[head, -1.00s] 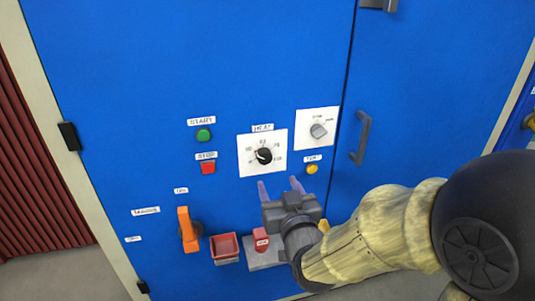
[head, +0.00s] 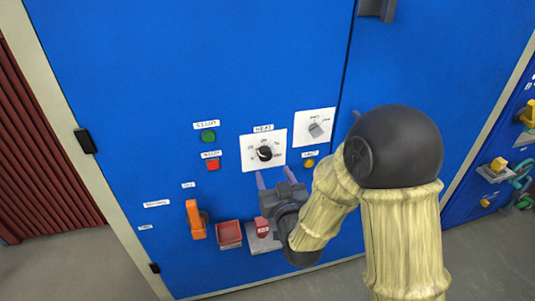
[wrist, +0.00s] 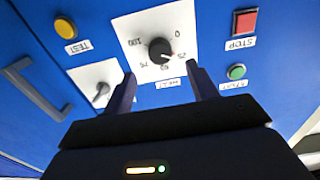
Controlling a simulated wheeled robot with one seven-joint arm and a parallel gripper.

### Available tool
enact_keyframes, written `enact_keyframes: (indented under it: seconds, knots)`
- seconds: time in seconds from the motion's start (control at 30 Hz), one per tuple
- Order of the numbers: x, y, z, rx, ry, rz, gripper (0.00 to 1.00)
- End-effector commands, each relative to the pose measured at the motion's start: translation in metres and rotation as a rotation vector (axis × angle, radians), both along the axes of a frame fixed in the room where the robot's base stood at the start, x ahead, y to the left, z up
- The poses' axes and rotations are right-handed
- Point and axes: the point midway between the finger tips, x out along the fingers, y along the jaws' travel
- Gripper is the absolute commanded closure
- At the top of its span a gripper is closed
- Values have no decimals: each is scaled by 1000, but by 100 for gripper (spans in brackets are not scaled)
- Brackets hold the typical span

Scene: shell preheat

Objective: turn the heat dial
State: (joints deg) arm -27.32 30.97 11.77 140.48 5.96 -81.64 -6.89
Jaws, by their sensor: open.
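The heat dial (head: 264,153) is a black round knob with a white pointer on a white scale plate, under a HEAT label, on the blue cabinet door. In the wrist view the heat dial (wrist: 160,50) appears upside down, beyond and between the fingertips. My gripper (head: 272,178) is open and empty, just below the dial plate in the head view. Its two purple fingers (wrist: 160,80) point toward the panel, one to each side of the dial's line. The fingers look apart from the knob; the exact gap is hard to tell.
A second selector knob (head: 315,130) sits to the upper right. A yellow TEST button (head: 309,163), green START button (head: 208,137) and red STOP button (head: 213,164) are close by. Below are an orange handle (head: 195,219), a red tray (head: 229,234) and a red block (head: 262,227).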

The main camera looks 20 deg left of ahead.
Motion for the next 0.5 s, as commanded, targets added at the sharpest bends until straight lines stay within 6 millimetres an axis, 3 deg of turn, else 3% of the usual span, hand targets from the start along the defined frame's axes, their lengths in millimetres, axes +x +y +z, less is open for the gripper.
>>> enact_keyframes:
  seconds: [0.3,0.5]
  knots:
    - [45,27,0,0,-1,0,42]
    - [59,36,-1,-1,0,0,42]
